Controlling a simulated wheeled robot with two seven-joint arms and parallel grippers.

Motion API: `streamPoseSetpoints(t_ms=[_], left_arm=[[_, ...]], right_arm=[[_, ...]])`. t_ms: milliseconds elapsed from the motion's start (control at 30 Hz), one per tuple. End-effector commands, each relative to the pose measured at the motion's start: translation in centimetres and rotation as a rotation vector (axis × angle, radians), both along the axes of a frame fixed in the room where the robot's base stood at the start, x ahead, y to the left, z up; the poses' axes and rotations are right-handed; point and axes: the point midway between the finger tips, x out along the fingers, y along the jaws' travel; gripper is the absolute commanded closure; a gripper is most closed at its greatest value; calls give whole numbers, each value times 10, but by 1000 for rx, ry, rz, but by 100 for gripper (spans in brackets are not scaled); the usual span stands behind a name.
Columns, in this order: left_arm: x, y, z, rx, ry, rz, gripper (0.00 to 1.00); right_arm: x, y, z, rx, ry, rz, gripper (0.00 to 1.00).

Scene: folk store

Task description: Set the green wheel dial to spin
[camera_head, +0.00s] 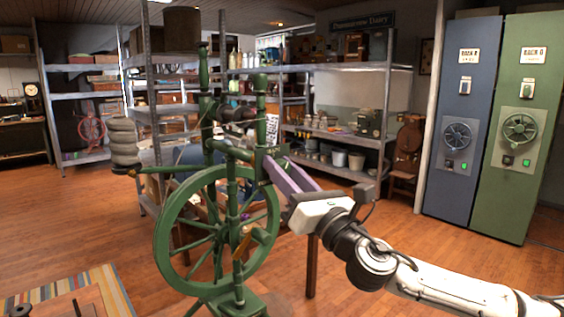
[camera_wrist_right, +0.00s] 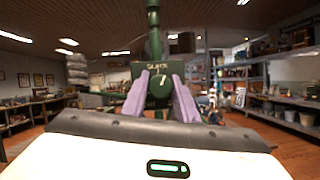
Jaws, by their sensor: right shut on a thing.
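A green spinning wheel (camera_head: 161,238) stands left of centre in the head view, its large spoked wheel low and green posts above. My right gripper (camera_head: 277,170) reaches in from the right, its purple fingers at the upper right side of the wheel. In the right wrist view the gripper (camera_wrist_right: 160,84) has one finger on each side of a round dark green dial (camera_wrist_right: 158,92) and is shut on it. The dial carries a small pale mark near its top. A dark plate (camera_wrist_right: 146,67) with small pale lettering is behind it; I cannot read it surely. My left gripper is out of view.
Metal shelves (camera_head: 345,139) with pots and goods stand behind. A blue cabinet (camera_head: 455,187) and a green cabinet (camera_head: 515,190) with fan-like wheels stand at the right. A striped rug (camera_head: 108,283) lies at the lower left. Wooden floor is open between.

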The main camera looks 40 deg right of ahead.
Motion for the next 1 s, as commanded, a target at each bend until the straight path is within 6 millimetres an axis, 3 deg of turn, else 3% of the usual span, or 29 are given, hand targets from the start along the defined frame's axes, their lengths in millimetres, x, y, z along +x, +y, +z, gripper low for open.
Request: streamPoseSetpoints(t_ms=[300,1000], left_arm=[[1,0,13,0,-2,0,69],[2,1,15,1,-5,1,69]], right_arm=[[0,1,2,306,21,2,96],[0,1,2,966,72,3,96]])
